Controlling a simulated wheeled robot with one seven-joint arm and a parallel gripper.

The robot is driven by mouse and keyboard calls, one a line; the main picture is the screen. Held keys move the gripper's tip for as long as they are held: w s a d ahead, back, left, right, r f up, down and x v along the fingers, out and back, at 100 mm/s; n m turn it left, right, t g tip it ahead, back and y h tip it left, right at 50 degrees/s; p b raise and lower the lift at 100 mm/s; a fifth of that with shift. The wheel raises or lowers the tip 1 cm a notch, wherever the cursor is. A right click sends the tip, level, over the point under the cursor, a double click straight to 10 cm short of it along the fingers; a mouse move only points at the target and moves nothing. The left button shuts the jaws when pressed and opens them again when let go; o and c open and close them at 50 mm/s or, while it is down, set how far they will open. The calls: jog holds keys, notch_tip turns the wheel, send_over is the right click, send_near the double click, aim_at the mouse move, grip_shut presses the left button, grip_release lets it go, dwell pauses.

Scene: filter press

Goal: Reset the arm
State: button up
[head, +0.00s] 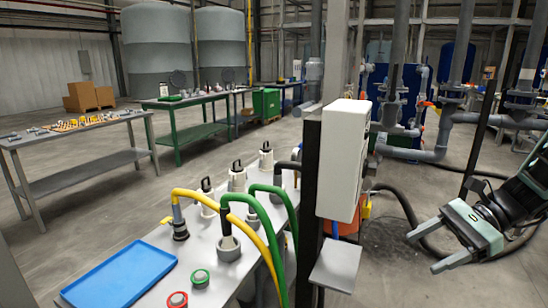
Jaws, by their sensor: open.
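My gripper (425,250) is in the head view at the lower right. Its two fingers stand apart and nothing is between them. It is held in free air to the right of the white box on the dark post, clear of the grey bench. My arm comes in from the right edge, and most of it is out of view.
The white box (343,160) and a small grey shelf (336,265) stand left of my gripper. The grey bench (140,255) bears a blue tray (120,275), hoses and fittings. A black hose (405,205) runs behind my gripper. Pipes (420,154) stand further back.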

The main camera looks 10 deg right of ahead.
jog(key=s+a+r+n+h+p, duration=0.1)
jog(key=s+a+n+h, duration=0.4)
jog(key=s+a+n, duration=0.3)
jog(key=s+a+r+n+g+h+p, duration=0.1)
jog(key=s+a+n+h, duration=0.5)
jog(key=a+n, duration=0.9)
jog(key=shift+s+r+n+p, duration=0.55)
jog(key=shift+s+r+n, duration=0.25)
jog(key=shift+s+n, duration=0.3)
jog(key=shift+w, duration=0.1)
jog(key=shift+c, duration=0.2)
dwell(0.4)
